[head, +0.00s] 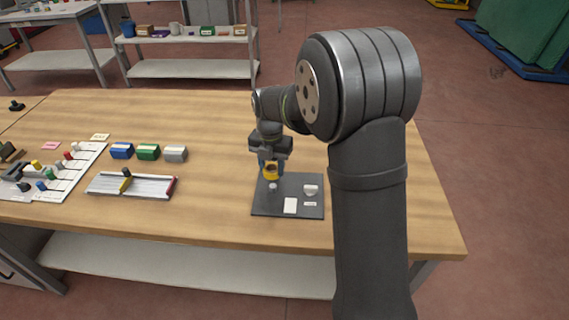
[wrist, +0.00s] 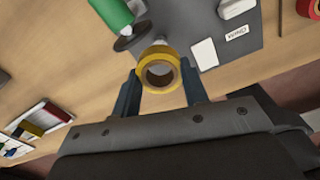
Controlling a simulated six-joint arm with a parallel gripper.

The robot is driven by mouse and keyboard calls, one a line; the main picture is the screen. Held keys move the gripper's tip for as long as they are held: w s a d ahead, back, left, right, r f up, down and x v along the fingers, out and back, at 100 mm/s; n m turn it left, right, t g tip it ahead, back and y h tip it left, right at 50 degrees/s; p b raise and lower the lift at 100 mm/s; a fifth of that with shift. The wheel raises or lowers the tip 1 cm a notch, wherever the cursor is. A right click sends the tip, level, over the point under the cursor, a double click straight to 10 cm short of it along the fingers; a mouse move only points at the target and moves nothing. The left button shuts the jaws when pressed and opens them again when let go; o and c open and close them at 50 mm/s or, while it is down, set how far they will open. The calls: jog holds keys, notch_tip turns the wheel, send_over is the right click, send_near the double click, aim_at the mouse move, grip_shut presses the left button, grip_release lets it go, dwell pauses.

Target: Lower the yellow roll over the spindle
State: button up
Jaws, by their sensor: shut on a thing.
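My gripper (wrist: 168,88) is shut on the yellow roll (wrist: 158,68), with one finger on each side of it. In the wrist view the roll's hole faces the camera, and its inside looks empty. In the head view the yellow roll (head: 270,173) hangs below my gripper, over the left part of the dark mat (head: 262,207). A short pale post, apparently the spindle (head: 273,187), shows just in front of the roll. In the wrist view its pale top (wrist: 157,43) shows just beyond the roll's rim. The roll seems apart from it; the exact height gap is unclear.
The mat also bears a white card (head: 290,205), a small label (head: 310,204) and a white object (head: 311,190). A grey rail tray (head: 133,186) and several blocks lie left.

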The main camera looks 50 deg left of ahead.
aim_at(273, 186)
jog(key=shift+f, duration=3.3)
jog(key=o, duration=1)
jog(key=shift+o, duration=0.2)
notch_tip(273, 186, up, 17)
jog(key=shift+r, duration=0.2)
jog(key=shift+f, duration=0.1)
